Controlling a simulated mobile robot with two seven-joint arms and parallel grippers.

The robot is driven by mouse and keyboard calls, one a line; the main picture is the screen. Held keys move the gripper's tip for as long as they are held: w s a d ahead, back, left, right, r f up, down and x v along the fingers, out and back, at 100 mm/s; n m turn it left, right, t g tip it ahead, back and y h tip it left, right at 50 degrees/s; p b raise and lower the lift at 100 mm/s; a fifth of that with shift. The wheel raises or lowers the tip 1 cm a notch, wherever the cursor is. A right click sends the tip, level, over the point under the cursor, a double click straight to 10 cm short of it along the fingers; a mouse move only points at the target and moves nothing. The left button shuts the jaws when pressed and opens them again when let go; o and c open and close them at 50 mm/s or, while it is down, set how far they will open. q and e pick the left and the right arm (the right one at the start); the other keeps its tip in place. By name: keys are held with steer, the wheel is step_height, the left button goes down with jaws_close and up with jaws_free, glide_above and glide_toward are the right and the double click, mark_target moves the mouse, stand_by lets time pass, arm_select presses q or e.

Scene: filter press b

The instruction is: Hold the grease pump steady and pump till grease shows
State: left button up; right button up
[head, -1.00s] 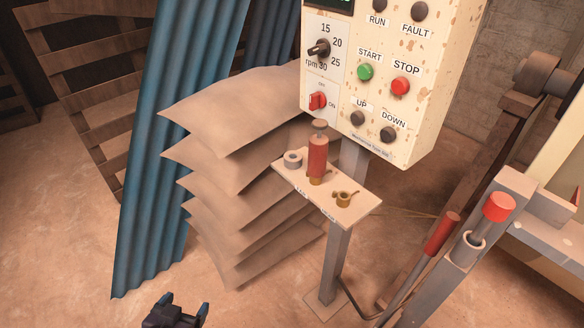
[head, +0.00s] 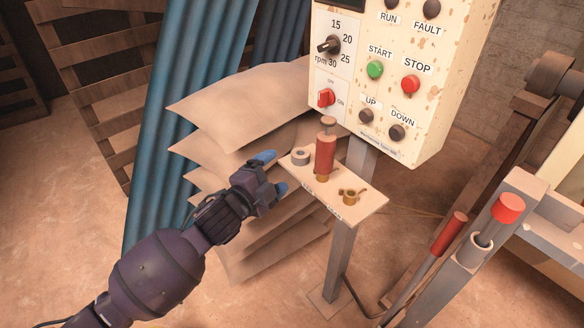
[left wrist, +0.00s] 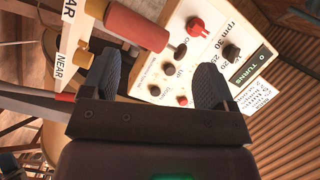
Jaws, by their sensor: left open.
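The grease pump (head: 325,154), a red cylinder with a knob on top and a brass foot, stands upright on the small shelf (head: 372,208) below the control box. My left gripper (head: 273,172) is open and empty at the shelf's left side, apart from the pump, its blue fingertips pointing towards it. In the left wrist view the pump's red body (left wrist: 137,25) lies across the top, beyond the spread fingers (left wrist: 156,79). No grease can be made out. My right gripper is out of view.
A grey ring (head: 300,156) and a brass fitting (head: 350,195) flank the pump on the shelf. The control box (head: 405,60) hangs just above and behind.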

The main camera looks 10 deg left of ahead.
mark_target(320, 149)
arm_select(q)
steer(key=w+d+m, duration=0.3)
steer(key=m, duration=0.5)
steer(key=w+d+m+h, duration=0.1)
steer(key=w+d+m, duration=0.3)
steer(key=m, duration=0.4)
steer(key=w+d+r+m+g+h, duration=0.1)
steer(key=w+d+m, duration=0.3)
steer(key=m, duration=0.3)
steer(key=shift+d+m, duration=0.1)
steer(key=shift+m, duration=0.3)
steer(key=shift+f, duration=0.1)
steer(key=c, duration=1.2)
steer(key=shift+c, duration=0.2)
